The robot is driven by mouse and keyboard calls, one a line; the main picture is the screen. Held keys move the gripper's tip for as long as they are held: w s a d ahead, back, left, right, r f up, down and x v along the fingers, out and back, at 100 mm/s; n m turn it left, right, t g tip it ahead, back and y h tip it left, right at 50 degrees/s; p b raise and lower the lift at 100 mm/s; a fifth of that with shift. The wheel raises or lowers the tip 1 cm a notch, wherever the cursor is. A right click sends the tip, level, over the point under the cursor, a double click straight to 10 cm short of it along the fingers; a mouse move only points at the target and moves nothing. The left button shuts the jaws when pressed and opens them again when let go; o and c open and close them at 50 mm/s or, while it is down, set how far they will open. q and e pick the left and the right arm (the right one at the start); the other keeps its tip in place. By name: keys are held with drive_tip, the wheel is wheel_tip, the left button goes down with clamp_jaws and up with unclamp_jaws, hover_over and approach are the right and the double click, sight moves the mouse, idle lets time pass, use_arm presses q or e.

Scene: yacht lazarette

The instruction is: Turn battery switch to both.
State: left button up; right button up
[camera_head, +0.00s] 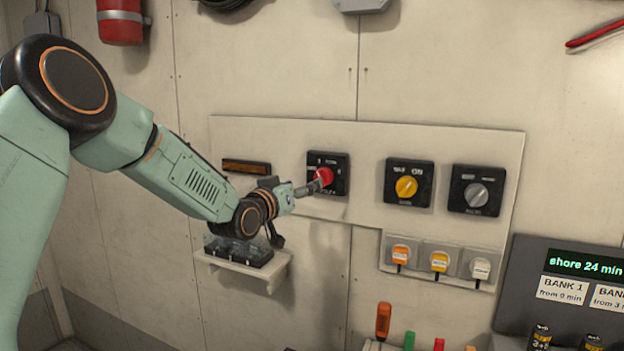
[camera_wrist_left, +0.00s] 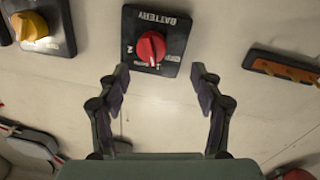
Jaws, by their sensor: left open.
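The battery switch is a black square plate (camera_head: 341,158) with a red knob (camera_head: 324,176) on the pale wall panel. In the left wrist view the plate (camera_wrist_left: 131,25) appears upside down, with BATTERY lettering and a red knob (camera_wrist_left: 150,46). A white mark on the knob's edge faces the bottom of that view; the small labels are hard to read. My left gripper (camera_head: 309,187) reaches the knob from the left and covers part of the plate. In the left wrist view my left gripper (camera_wrist_left: 160,77) is open, its fingertips apart and nothing between them. Contact with the knob cannot be seen.
A yellow-knob switch (camera_head: 406,187) and a grey-knob switch (camera_head: 479,194) are to the right. Below them are sockets with orange, yellow and white plugs (camera_head: 439,261). A small shelf (camera_head: 271,274) is under my left forearm. A display board (camera_head: 530,284) stands lower right.

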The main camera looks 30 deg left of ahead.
sight(324, 177)
use_arm(q)
drive_tip(key=w, duration=0.1)
drive_tip(key=w+d, duration=0.1)
drive_tip(key=w+d+p, duration=0.1)
drive_tip(key=shift+w+d+r, duration=0.1)
drive_tip(key=shift+w+r, duration=0.05)
drive_tip(key=shift+r, duration=0.15)
drive_tip(key=w, duration=0.3)
drive_tip(key=shift+w+p, duration=0.2)
drive_tip(key=shift+p, duration=0.1)
drive_tip(key=shift+a+f, duration=0.2)
drive_tip(key=shift+a, duration=0.4)
drive_tip(key=c, duration=0.5)
drive_tip(key=shift+d+r, duration=0.1)
drive_tip(key=shift+d, duration=0.25)
drive_tip(key=c, duration=0.4)
drive_tip(key=shift+a, duration=0.25)
drive_tip(key=shift+c, duration=1.3)
use_arm(e)
drive_tip(key=shift+s+d+r, duration=0.25)
drive_tip(key=shift+d+r, duration=0.2)
drive_tip(key=shift+r, duration=0.25)
